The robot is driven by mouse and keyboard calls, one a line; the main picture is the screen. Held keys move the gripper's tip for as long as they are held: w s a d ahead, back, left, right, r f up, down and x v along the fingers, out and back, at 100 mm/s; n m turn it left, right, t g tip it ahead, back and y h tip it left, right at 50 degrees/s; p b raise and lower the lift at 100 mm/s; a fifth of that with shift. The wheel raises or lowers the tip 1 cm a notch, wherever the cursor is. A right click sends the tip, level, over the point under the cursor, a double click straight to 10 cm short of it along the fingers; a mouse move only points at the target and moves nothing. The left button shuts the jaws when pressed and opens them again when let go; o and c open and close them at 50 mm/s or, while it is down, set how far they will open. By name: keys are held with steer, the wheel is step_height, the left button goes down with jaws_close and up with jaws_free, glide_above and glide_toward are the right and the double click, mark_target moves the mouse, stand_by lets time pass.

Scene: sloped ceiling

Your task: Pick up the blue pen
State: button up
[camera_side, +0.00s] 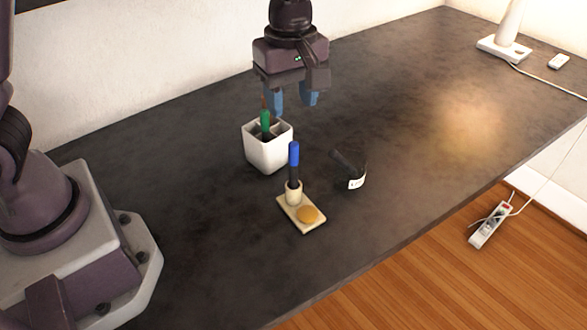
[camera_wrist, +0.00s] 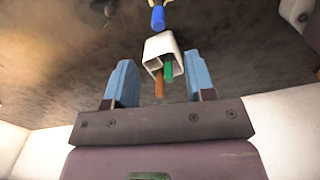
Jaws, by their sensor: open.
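The blue pen (camera_side: 294,156) has a blue top and a dark lower body. It stands upright in a small round holder on a cream base (camera_side: 290,213). In the wrist view the blue pen (camera_wrist: 158,19) shows at the top, beyond the white cup. My gripper (camera_side: 293,107) is open and empty, above and behind the white cup, apart from the pen. In the wrist view its two blue fingers (camera_wrist: 161,90) are spread wide with nothing held between them.
The white cup (camera_side: 262,155) holds a green pen (camera_side: 265,121) and a brown one (camera_wrist: 159,84). A dark object with a white label (camera_side: 356,184) is right of the pen. A lamp base (camera_side: 503,48) stands far back. The table's right side is mostly clear.

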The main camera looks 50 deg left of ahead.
glide_above(293, 163)
steer(key=a, duration=0.1)
steer(key=f, duration=0.6)
steer(key=shift+w+f, duration=0.2)
steer(key=shift+f, duration=0.2)
steer(key=shift+w+d+f, duration=0.1)
steer(key=shift+d+f, duration=0.05)
steer(key=shift+f, duration=2.9)
steer(key=shift+c, duration=0.5)
jaws_close()
